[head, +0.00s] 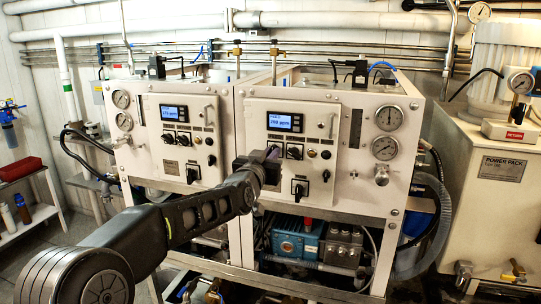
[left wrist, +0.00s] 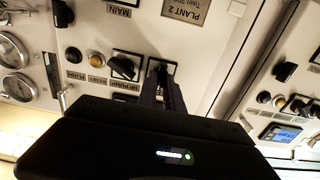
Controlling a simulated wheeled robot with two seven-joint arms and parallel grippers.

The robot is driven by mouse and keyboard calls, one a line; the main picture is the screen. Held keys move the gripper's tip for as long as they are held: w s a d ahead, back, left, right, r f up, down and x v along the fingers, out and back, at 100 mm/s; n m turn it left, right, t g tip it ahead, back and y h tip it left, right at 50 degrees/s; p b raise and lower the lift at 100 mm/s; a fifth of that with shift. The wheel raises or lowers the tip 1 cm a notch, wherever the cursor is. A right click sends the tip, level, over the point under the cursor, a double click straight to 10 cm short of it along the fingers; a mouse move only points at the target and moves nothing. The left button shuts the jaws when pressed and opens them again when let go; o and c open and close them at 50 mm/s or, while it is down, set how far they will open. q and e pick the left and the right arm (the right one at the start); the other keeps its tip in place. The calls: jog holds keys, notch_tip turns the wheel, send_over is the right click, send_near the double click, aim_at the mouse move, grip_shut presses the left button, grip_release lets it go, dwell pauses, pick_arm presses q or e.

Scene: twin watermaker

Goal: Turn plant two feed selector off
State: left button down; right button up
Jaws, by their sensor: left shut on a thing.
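The plant two panel (head: 343,160) is the right-hand white control panel, with a lit display (head: 285,121) above a row of knobs. My left gripper (head: 272,156) reaches the left end of that row, and its body covers part of the panel below. In the left wrist view, which is upside down, the gripper's fingers (left wrist: 166,90) are shut around a black selector knob (left wrist: 158,68) on a pale square plate. The knob's label is hidden, and its exact pointing direction is hard to tell. My right gripper is in neither view.
Beside the held knob is the HP pump knob (left wrist: 122,66), then an amber button (left wrist: 97,58). The main switch (head: 299,190) sits below. Gauges (head: 389,117) are at the right, and the plant one panel (head: 182,135) is at the left.

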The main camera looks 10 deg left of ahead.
pick_arm(q)
jog(key=shift+n, duration=0.3)
dwell(0.4)
jog(key=shift+n+b, duration=3.2)
jog(key=shift+n, duration=2.6)
jog(key=c, duration=1.5)
grip_release()
jog(key=shift+s, duration=0.1)
